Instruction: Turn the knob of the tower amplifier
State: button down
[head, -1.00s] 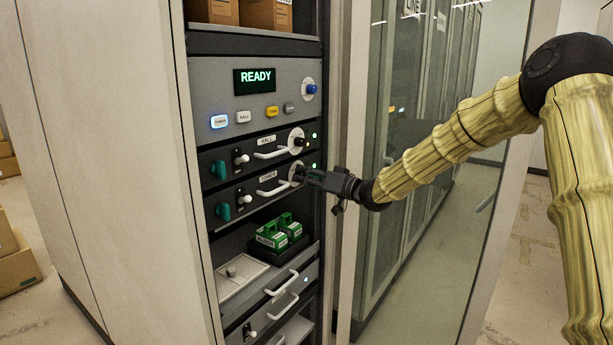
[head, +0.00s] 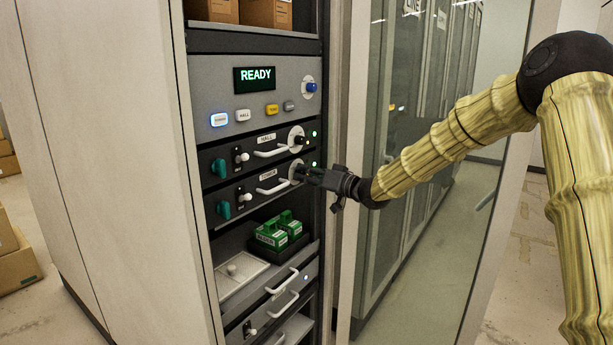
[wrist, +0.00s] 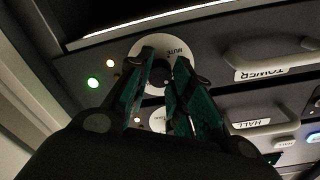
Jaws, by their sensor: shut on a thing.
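The tower amplifier (head: 240,200) is the dark rack unit below the hall amplifier, with a TOWER label, a green handle at left and a white pull handle. Its dark knob (wrist: 159,74) sits on a round white plate marked MUTE at the unit's right end. My gripper (head: 300,173) reaches it from the right and is shut on the knob. In the wrist view, which shows the labels upside down, the two fingers (wrist: 165,68) stand on either side of the knob. The fingers hide part of the knob and plate, so its exact angle is unclear.
The hall amplifier (head: 225,161) with a similar knob is just above. A panel reading READY (head: 255,79) is higher up. Green blocks (head: 277,231) sit on a shelf below. The open glass door (head: 425,240) stands right of the rack, near my arm.

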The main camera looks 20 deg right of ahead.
jog(key=shift+f+n+b, duration=0.15)
jog(key=shift+n+b, duration=0.2)
jog(key=shift+n, duration=0.15)
jog(key=n+b, duration=1.4)
jog(key=n, duration=0.3)
jog(key=shift+d+y, duration=0.1)
jog(key=shift+y, duration=0.3)
jog(key=shift+n, duration=0.3)
jog(key=c, duration=1.2)
grip_release()
jog(key=shift+c, duration=0.2)
